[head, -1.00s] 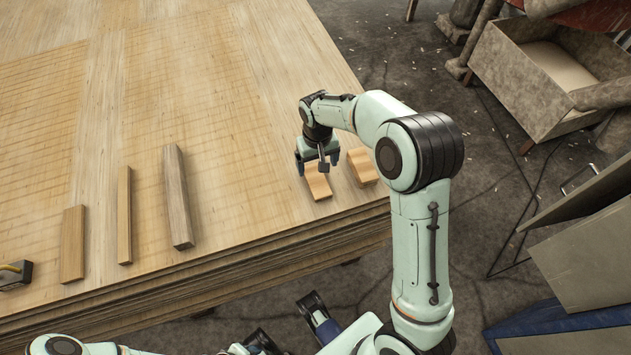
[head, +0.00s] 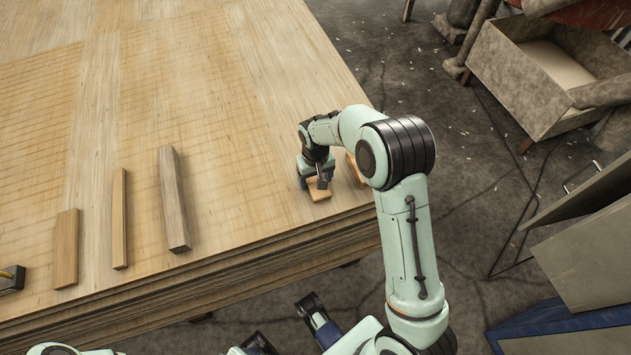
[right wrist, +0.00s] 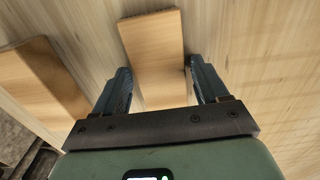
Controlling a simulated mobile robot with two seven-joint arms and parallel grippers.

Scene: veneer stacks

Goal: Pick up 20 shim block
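A light wooden shim block (head: 319,192) lies on the veneer stack near its front right corner. It also shows in the right wrist view (right wrist: 155,50), lying between the fingers and reaching beyond them. My right gripper (head: 317,181) is down at this block. In the right wrist view its two fingers (right wrist: 163,84) stand apart, one on each side of the block, with a gap at the left finger; the right one is close to it. A second wooden block (head: 354,170) lies just to the right, partly hidden by my arm; it also shows at left in the wrist view (right wrist: 42,80).
The veneer stack (head: 200,90) has a wide bare top. A dark tool (head: 10,279) sits at the left edge.

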